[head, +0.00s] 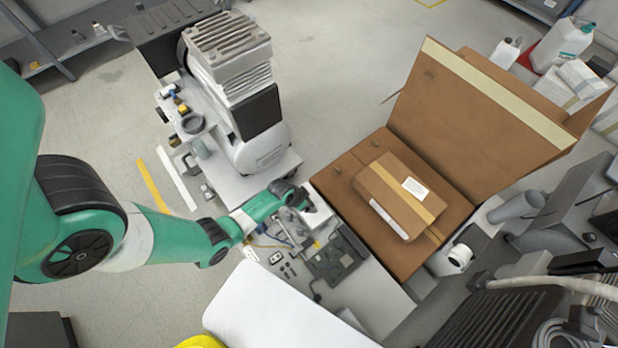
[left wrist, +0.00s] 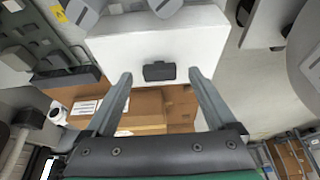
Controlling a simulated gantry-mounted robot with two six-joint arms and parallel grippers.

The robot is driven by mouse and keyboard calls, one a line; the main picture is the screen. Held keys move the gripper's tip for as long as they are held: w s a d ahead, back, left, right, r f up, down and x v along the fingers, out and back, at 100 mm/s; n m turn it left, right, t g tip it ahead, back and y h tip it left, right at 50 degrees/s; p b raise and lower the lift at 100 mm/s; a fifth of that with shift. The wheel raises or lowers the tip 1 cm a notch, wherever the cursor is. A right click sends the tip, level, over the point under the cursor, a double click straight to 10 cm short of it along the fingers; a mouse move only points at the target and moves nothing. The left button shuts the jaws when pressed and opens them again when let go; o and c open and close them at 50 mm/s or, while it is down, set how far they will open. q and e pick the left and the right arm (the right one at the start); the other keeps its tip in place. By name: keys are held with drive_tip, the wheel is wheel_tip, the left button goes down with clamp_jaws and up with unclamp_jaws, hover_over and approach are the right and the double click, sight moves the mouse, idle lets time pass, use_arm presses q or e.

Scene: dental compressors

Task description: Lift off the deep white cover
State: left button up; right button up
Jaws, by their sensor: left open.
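A white box-like body with a dark handle (left wrist: 159,71) on its face fills the upper middle of the left wrist view; it appears to be the deep white cover (left wrist: 112,50). My left gripper (left wrist: 160,82) is open, with one finger to each side of the handle and nothing gripped. In the head view my left gripper (head: 298,198) is over the worktop, beside a small white block (head: 320,212) that it partly hides. I cannot tell whether the fingers touch the cover. My right gripper is not in view.
An open cardboard carton (head: 445,215) with a smaller taped box (head: 395,195) stands to the right. A compressor (head: 245,110) stands behind my left gripper. A dark tray (head: 338,258) and small parts lie in front. A large white rounded surface (head: 275,310) fills the lower middle.

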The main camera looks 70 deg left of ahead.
use_arm(q)
drive_tip(key=shift+w+f, duration=0.2)
drive_tip(key=shift+f, duration=0.45)
drive_tip(key=shift+w+r, duration=0.1)
drive_tip(key=shift+r, duration=0.1)
clamp_jaws()
